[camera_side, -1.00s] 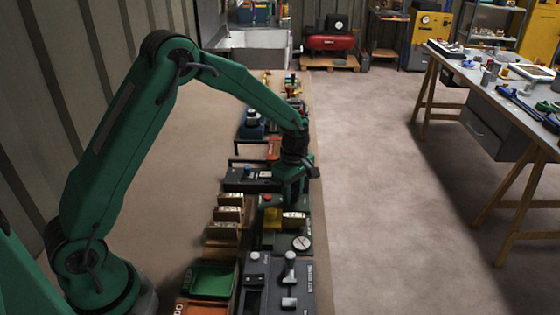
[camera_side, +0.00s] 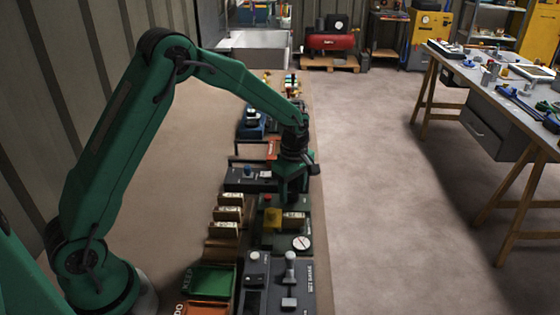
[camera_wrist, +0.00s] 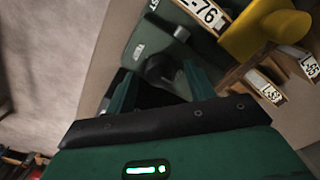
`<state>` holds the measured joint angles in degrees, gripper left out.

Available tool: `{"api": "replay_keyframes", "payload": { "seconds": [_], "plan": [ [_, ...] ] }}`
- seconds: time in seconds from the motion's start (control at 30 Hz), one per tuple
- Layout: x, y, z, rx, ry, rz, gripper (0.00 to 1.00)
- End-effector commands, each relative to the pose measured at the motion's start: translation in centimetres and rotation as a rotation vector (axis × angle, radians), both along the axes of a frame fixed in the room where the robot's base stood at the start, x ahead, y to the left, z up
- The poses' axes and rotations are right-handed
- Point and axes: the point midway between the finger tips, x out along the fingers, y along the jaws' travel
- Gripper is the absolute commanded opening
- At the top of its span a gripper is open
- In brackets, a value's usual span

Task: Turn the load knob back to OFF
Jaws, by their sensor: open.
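A dark round knob (camera_wrist: 163,68), which looks like the load knob, sits on a grey-green panel (camera_wrist: 137,38) in the wrist view. My gripper (camera_wrist: 165,88) is open, with its fingers on either side of the knob's near part. I cannot tell whether they touch it. The knob's markings and pointer are not readable. In the side view my gripper (camera_side: 291,192) points down over the far end of the dark green unit (camera_side: 268,240), and it hides the knob there.
A yellow block (camera_side: 272,217), a red button (camera_side: 267,198) and a round gauge (camera_side: 302,243) sit on the unit. Labelled wooden blocks (camera_side: 229,214) stand to its left. A dark box with a blue knob (camera_side: 248,172) lies behind.

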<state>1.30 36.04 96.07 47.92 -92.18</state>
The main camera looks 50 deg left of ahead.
Motion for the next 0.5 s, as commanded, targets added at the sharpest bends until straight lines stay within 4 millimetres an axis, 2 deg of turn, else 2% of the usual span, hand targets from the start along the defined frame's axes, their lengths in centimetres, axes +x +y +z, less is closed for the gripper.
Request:
{"api": "replay_keyframes", "payload": {
  "seconds": [0.3, 0.5],
  "plan": [
    [0.0, 0.0, 4.1, 0.000, -0.004, 0.001, 0.54],
    [0.1, 0.0, 6.1, 0.000, -0.004, 0.001, 0.54]
  ]
}}
